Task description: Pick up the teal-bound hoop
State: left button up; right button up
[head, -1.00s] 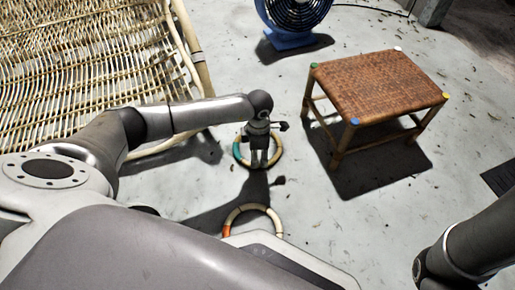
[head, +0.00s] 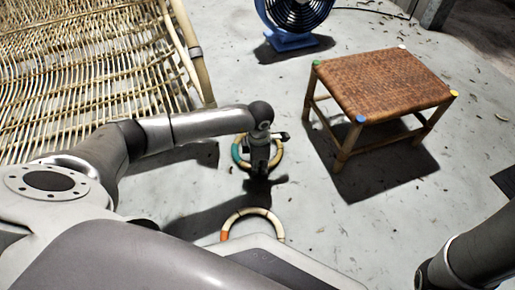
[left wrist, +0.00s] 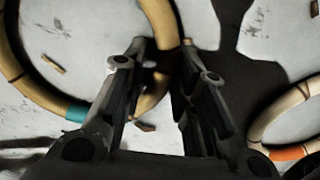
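The teal-bound hoop (head: 237,152) is a pale cane ring lying on the floor. Its teal binding (left wrist: 77,112) shows at the lower left in the left wrist view. My left gripper (head: 258,172) is low over the hoop's near part in the head view. In the left wrist view my left gripper (left wrist: 163,48) is open, its two fingers apart with the hoop's rim (left wrist: 164,62) showing between them. I cannot tell whether the fingers touch the rim. My right gripper is out of view.
An orange-bound hoop (head: 252,211) lies nearer me, also right in the left wrist view (left wrist: 288,112). A woven stool (head: 384,82) stands right. A large rattan frame (head: 85,70) stands left and a blue fan (head: 291,38) behind. Floor between hoop and stool is clear.

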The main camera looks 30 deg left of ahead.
pick_arm(q)
grip_shut()
jog(key=shift+r, duration=0.15)
